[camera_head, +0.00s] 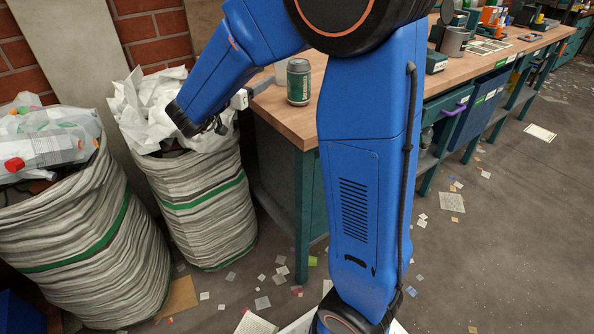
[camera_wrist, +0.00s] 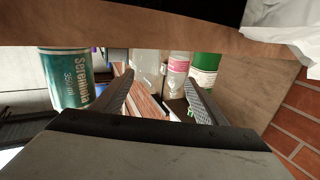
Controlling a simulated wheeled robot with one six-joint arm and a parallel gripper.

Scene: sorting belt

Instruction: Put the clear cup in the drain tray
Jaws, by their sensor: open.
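My gripper (camera_wrist: 156,84) is open in the wrist view, with no object held between its fingers. Beyond the fingers stand a clear, see-through container (camera_wrist: 146,64), a clear bottle with a pink label (camera_wrist: 177,72) and a green bottle with a white label (camera_wrist: 204,72). I cannot tell whether the see-through container is the clear cup. I cannot make out the drain tray for sure; a pale slotted panel (camera_head: 487,47) lies on the far bench.
A green-labelled can (camera_head: 298,82) stands at the near corner of the wooden bench (camera_head: 290,120); it also shows left of the fingers (camera_wrist: 66,78). A paper-filled sack (camera_head: 205,205) and another sack (camera_head: 85,255) stand at left by the brick wall. Scraps litter the floor.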

